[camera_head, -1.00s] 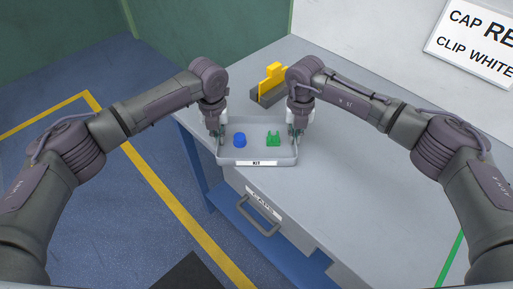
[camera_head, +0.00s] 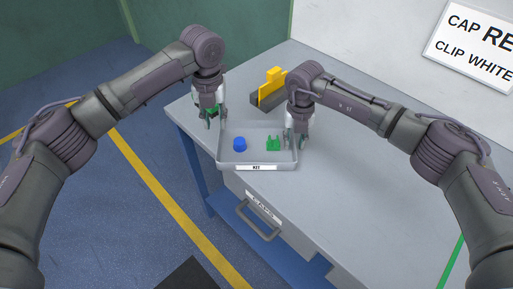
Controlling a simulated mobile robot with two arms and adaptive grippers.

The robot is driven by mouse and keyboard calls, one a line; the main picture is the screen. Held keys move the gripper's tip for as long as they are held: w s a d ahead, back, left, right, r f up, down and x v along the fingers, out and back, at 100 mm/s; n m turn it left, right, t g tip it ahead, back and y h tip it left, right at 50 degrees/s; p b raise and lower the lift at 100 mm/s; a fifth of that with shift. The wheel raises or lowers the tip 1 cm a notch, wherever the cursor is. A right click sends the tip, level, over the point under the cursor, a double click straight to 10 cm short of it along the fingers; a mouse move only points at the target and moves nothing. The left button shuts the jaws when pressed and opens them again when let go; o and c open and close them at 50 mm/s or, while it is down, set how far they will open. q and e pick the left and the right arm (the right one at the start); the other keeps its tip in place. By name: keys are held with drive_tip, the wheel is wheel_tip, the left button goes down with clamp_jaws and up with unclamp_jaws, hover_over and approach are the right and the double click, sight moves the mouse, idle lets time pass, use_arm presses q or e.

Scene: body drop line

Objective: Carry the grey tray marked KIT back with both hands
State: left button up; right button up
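The grey tray marked KIT (camera_head: 228,163) lies on the grey bench top near its left front edge. A blue cap (camera_head: 240,144) and a green clip (camera_head: 273,143) are inside it. My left gripper (camera_head: 216,119) is open and empty, above and just outside the tray's back left corner, apart from it. My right gripper (camera_head: 297,143) is down at the tray's right wall, with its fingers by the rim. Whether its fingers are closed on the wall is hard to see.
A yellow block on a dark base (camera_head: 271,92) stands behind the tray. A drawer with a handle (camera_head: 257,222) is under the bench front. The bench top (camera_head: 370,190) to the right is clear. A sign (camera_head: 478,45) is on the wall.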

drive_tip(key=shift+r, duration=0.3)
use_arm(q)
wheel_tip(320, 180, up, 3)
drive_tip(key=shift+r, duration=0.15)
use_arm(e)
wheel_tip(320, 180, up, 11)
drive_tip(key=shift+r, duration=0.2)
idle(0.4)
